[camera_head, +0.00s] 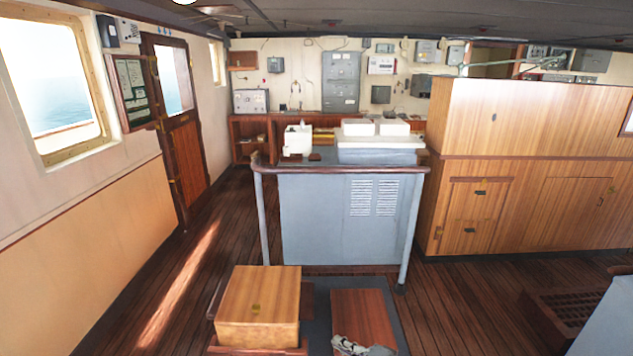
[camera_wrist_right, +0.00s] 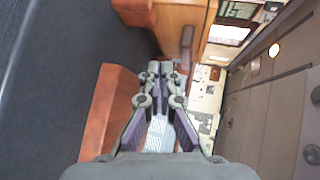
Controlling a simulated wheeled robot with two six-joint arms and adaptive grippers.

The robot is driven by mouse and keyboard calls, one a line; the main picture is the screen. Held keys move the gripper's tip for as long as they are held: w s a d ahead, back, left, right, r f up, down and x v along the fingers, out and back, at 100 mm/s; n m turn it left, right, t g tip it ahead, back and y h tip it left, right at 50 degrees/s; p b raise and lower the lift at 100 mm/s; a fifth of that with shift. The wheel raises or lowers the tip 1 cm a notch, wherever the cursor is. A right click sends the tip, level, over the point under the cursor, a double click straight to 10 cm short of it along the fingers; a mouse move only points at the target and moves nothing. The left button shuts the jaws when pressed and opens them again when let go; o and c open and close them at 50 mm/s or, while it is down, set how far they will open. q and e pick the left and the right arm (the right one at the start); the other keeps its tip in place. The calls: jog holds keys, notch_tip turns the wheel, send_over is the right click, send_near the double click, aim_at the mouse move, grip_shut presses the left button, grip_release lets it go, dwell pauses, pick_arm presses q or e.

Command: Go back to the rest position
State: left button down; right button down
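My right gripper (camera_head: 358,347) shows at the bottom edge of the head view, in front of a reddish-brown wooden panel (camera_head: 362,315). In the right wrist view the gripper (camera_wrist_right: 160,68) has its fingertips close together, with nothing visible held between them. A reddish-brown wooden surface (camera_wrist_right: 108,110) lies beside the fingers on the left of that view. My left gripper is not in the head view.
A wooden box (camera_head: 258,300) stands at the lower middle. Behind it is a grey console (camera_head: 320,215) with a handrail. A wooden cabinet (camera_head: 540,165) is on the right. The plank floor (camera_head: 185,280) is clear on the left.

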jog(key=shift+s, duration=1.1)
